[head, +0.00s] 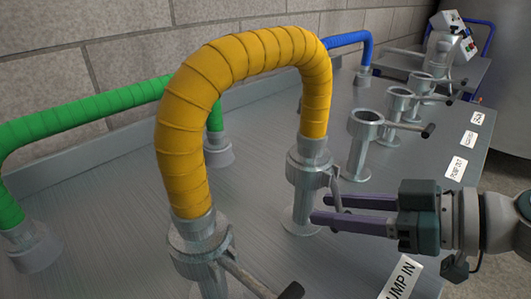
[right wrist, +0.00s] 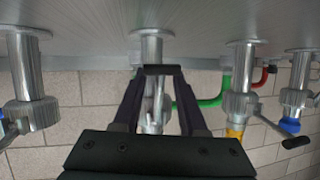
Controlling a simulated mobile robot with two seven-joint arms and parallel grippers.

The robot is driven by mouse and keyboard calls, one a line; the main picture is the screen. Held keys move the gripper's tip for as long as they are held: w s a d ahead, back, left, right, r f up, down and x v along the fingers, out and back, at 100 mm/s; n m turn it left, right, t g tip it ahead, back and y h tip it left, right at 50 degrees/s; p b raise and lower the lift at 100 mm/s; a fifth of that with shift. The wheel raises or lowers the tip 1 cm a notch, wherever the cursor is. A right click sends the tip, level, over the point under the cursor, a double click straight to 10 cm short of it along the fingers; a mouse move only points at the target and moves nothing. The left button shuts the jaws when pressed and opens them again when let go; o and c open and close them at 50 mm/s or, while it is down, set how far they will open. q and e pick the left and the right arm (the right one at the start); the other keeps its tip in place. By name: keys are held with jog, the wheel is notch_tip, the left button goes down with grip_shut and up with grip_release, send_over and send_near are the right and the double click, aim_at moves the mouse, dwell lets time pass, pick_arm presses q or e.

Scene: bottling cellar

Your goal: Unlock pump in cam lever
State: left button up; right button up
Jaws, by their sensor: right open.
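The pump in coupling (head: 308,172) stands behind the PUMP IN label (head: 400,278), with one end of the yellow hose (head: 240,58) fitted into it. Its cam lever (head: 335,186) hangs down along the coupling's side; its lower end is hidden behind my fingers. My right gripper (head: 320,208) is open beside the coupling, fingers pointing left at the lever. In the upside-down right wrist view, the coupling (right wrist: 152,47) lies beyond my right gripper (right wrist: 162,76), and a dark bar that looks like the lever's grip spans between the fingertips. I cannot tell whether they touch. My left gripper is not in view.
The near coupling (head: 200,250) holds the hose's other end; its lever (head: 252,280) sticks out. Open ports with levers, including the pump out port (head: 362,140), stand farther back. A green hose (head: 90,117) runs at left, a blue hose (head: 348,39) at the back.

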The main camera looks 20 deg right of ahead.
grip_shut()
dwell(1.4)
